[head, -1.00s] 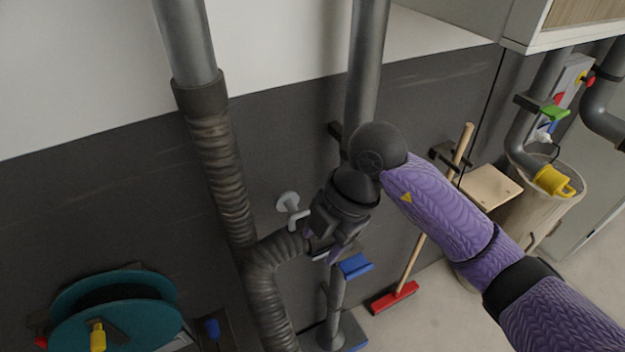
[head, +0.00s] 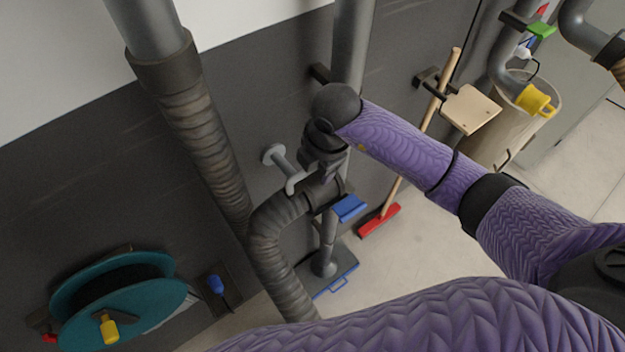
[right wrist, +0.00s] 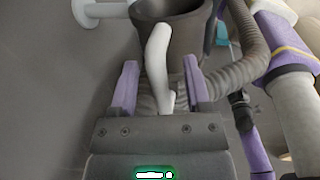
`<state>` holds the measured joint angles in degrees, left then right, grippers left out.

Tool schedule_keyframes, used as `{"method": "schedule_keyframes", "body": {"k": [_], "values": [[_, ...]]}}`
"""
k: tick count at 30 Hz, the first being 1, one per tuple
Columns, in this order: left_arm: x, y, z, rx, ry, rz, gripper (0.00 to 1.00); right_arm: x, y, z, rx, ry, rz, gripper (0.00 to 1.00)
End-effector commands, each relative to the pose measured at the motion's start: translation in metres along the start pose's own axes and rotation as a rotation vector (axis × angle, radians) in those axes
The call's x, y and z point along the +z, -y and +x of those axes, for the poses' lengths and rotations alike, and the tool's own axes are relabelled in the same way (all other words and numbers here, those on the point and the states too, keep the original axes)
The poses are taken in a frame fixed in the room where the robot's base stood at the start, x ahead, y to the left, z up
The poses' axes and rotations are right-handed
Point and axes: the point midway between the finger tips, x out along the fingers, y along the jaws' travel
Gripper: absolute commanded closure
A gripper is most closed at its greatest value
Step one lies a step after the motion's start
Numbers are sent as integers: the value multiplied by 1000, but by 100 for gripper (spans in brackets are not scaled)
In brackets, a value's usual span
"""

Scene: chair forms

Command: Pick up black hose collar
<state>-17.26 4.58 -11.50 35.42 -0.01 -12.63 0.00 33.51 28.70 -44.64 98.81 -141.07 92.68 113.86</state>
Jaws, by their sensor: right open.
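The black hose collar (right wrist: 172,14) is the dark ring at the end of the ribbed hose (head: 283,258); its open mouth shows at the top of the right wrist view. A pale wall hook (right wrist: 158,62) runs in front of the collar in the right wrist view. My right gripper (right wrist: 160,64) is open, its two purple fingers on either side of the hook's lower end and just short of the collar. It also shows in the head view (head: 325,176). I cannot tell whether it touches anything. My left gripper is not in view.
A vertical pipe (head: 352,45) with a blue handle (head: 348,208) stands behind the gripper. A broom with a red head (head: 379,220) leans to the right. A teal reel (head: 120,300) is at the lower left.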

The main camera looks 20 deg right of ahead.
Motion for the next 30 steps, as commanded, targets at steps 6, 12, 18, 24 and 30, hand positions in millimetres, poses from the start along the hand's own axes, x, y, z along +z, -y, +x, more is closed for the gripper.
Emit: {"method": "schedule_keyframes", "body": {"k": [6, 12, 18, 24, 30], "values": [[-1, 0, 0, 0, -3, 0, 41, 0, 0, 0, 1, -1, 0, 51], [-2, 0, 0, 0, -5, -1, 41, 0, 0, 0, 1, -1, 0, 94], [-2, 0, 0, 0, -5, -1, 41, 0, 0, 0, 1, -1, 0, 100], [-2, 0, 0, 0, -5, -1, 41, 0, 0, 0, 1, -1, 0, 100], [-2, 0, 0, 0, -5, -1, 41, 0, 0, -1, 1, -1, 0, 100]]}}
